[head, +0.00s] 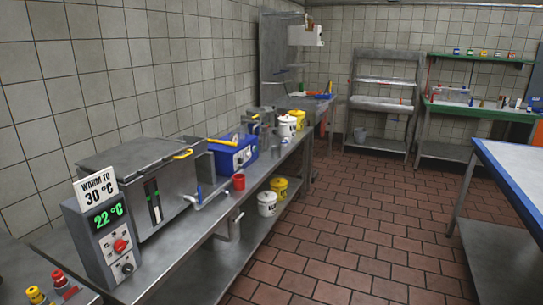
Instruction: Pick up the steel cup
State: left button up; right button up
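A small grey, metal-looking cup (284,146) stands on the long steel counter (215,208), in front of the white buckets. It is small in the head view, so I cannot be sure it is the steel cup. A similar small grey shape (275,154) is just in front of it. A red cup (239,181) stands nearer, at the counter's front edge. Neither of my grippers is in view.
A steel tank with a display reading 22 °C (106,216) and a blue box (233,152) stand on the counter. White and yellow buckets (267,203) sit on the lower shelf. A blue-edged table (515,170) is at right. The tiled floor (335,235) between is clear.

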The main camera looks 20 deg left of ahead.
aim_at(276, 153)
jog(key=i+u, duration=0.2)
jog(key=u, duration=0.3)
jog(key=i+u, duration=0.2)
jog(key=u, duration=0.25)
jog(key=i+l+u, duration=0.35)
jog(key=i+l, duration=0.15)
jog(key=i, duration=0.35)
jog(key=i+l+u, duration=0.35)
jog(key=i+l, duration=0.4)
